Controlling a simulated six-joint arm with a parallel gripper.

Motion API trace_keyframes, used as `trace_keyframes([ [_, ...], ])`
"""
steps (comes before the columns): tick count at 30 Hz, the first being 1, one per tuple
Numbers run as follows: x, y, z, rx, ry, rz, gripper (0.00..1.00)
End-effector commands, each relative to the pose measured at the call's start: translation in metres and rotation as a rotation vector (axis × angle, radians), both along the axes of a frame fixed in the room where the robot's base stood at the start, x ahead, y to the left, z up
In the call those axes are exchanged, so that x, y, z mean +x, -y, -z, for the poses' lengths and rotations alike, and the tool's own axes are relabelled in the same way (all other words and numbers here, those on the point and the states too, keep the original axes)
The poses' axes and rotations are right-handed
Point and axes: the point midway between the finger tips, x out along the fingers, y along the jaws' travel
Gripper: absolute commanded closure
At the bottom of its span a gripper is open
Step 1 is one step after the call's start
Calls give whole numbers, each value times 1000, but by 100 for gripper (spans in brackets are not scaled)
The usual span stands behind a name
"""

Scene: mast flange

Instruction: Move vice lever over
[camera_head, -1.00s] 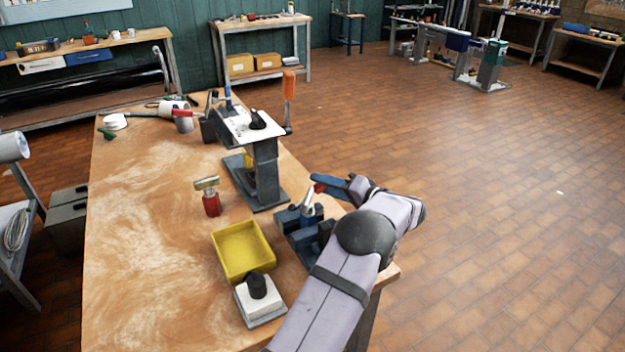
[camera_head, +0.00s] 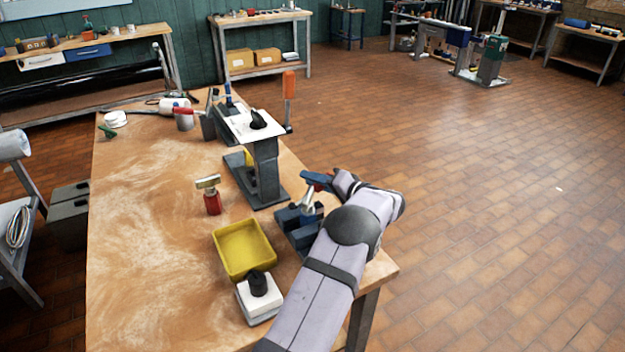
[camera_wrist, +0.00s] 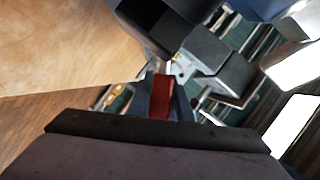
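The blue-grey vice (camera_head: 296,226) stands at the right edge of the wooden bench in the head view. A silver lever (camera_head: 308,198) rises from it toward my gripper (camera_head: 318,181), which reaches in from the right. In the wrist view, the lever's red grip (camera_wrist: 162,97) lies between the two dark fingers of my gripper (camera_wrist: 164,108). The fingers appear closed against both its sides. Much of the lever's upper end is hidden by my gripper in the head view. Parts of the vice are hidden behind my arm.
A grey stand (camera_head: 266,172) with a white top plate is just behind the vice. A yellow tray (camera_head: 243,250), a white block with a black knob (camera_head: 258,295) and a red-bodied tool (camera_head: 212,203) are to the left. The bench's left half (camera_head: 150,240) is clear.

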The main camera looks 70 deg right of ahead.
Motion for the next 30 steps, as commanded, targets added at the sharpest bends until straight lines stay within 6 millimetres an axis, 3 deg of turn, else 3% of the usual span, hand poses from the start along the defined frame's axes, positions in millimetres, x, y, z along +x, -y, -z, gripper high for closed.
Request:
trace_keyframes([
  [19,9,-9,-15,-174,-170,1,100],
  [30,10,-10,-21,-191,-188,2,100],
])
